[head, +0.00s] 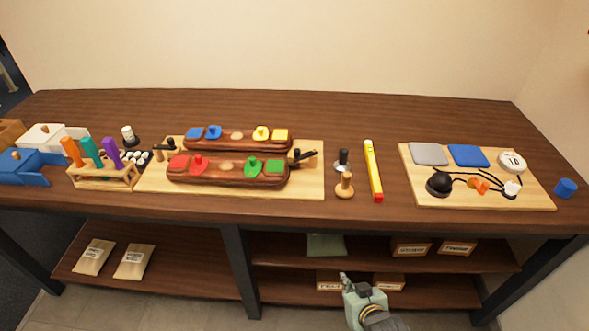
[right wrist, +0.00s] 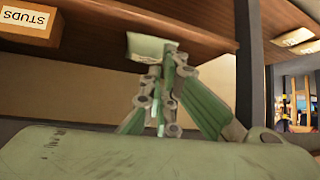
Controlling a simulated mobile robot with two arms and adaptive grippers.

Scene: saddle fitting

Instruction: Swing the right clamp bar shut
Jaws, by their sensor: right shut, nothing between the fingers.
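The right clamp bar (head: 304,156) is a small dark bar on a wooden block at the right end of the pale fixture board (head: 315,188). I cannot tell whether it is swung open or shut. A similar left clamp (head: 165,148) sits at the board's left end. Two dark wooden saddles (head: 227,174) with coloured pieces lie between them. My right gripper (head: 344,279) is low in front of the table, well below the clamp and apart from it. It is shut and empty, and also shows in the right wrist view (right wrist: 162,112). My left gripper is not in view.
A second board (head: 530,197) holds pads and wired parts. The table's front edge and lower shelf (head: 460,290) with labelled boxes are near my right gripper.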

